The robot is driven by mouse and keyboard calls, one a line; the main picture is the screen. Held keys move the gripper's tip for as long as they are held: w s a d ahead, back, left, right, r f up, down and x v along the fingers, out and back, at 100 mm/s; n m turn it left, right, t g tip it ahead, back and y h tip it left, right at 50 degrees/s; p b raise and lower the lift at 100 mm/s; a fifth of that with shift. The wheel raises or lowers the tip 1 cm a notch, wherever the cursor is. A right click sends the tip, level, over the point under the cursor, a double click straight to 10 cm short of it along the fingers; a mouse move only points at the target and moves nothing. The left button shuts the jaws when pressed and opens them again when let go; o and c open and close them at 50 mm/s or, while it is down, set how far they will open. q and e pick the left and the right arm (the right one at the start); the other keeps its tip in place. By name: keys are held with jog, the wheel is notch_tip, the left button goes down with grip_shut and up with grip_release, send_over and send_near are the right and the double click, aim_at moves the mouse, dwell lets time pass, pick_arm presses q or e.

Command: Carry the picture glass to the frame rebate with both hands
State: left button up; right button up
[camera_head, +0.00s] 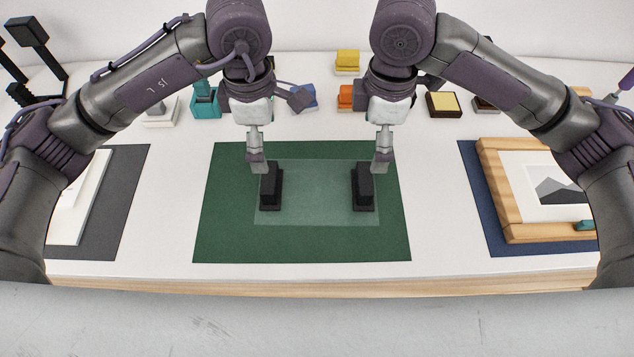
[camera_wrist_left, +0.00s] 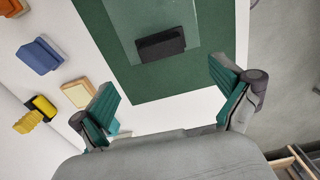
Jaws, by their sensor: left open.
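The picture glass (camera_head: 318,192) is a clear pane lying flat on a green mat (camera_head: 225,235). It has a black grip block on its left part (camera_head: 271,188) and another on its right part (camera_head: 363,190). My left gripper (camera_head: 257,163) is just behind the left block in the head view. In the left wrist view its fingers (camera_wrist_left: 168,95) are wide apart and empty, with a dark block (camera_wrist_left: 161,44) beyond them. My right gripper (camera_head: 381,163) is just behind the right block, seen edge-on. The wooden frame (camera_head: 500,190) lies at the right, partly hidden by my arm.
The frame lies on a navy mat (camera_head: 478,205) with a small teal piece (camera_head: 586,225) on its near edge. A white board (camera_head: 80,205) lies on a grey mat (camera_head: 118,205) at the left. Several small coloured blocks stand along the back. White table shows between the mats.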

aim_at(272, 176)
pick_arm(q)
notch_tip(272, 176, down, 13)
jog(key=shift+f, duration=0.1)
pick_arm(e)
notch_tip(272, 176, down, 13)
jog(key=shift+f, duration=0.15)
pick_arm(q)
jog(key=c, duration=1.5)
pick_arm(e)
jog(key=c, duration=1.5)
